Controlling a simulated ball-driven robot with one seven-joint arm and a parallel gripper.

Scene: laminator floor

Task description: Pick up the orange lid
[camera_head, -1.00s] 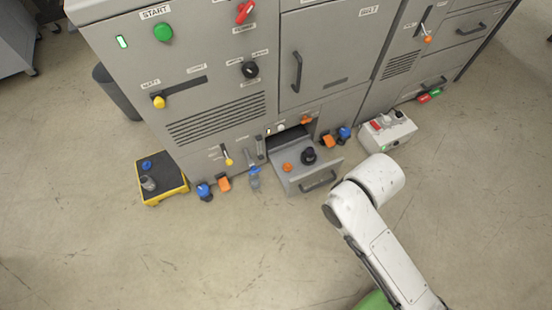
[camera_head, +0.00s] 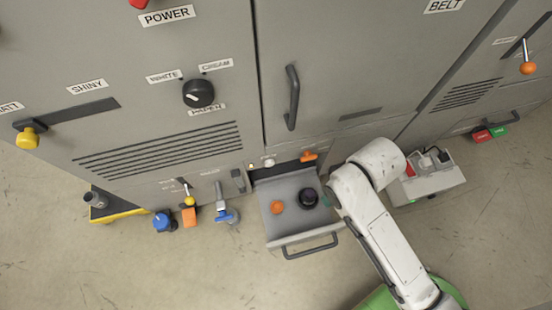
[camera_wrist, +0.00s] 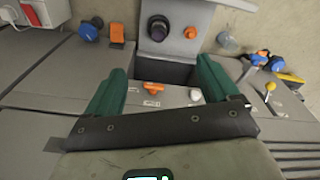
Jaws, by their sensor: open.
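A small round orange piece, which looks like the orange lid (camera_head: 277,207), lies in the pulled-out grey drawer (camera_head: 284,239), left of a black knob-like piece (camera_head: 308,197). In the wrist view the orange piece (camera_wrist: 190,32) is right of the black piece (camera_wrist: 158,28). My gripper (camera_wrist: 160,76) has its two green fingers wide apart with nothing held between them. It is above the machine front, with the drawer beyond its fingertips. In the head view my arm covers most of the gripper.
An orange handle (camera_head: 308,156) sticks out above the drawer. Left of the drawer are a blue-topped piece (camera_head: 227,214), an orange block (camera_head: 190,216) and a blue piece (camera_head: 163,222). A grey box (camera_head: 428,178) stands right of my arm. The floor in front is clear.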

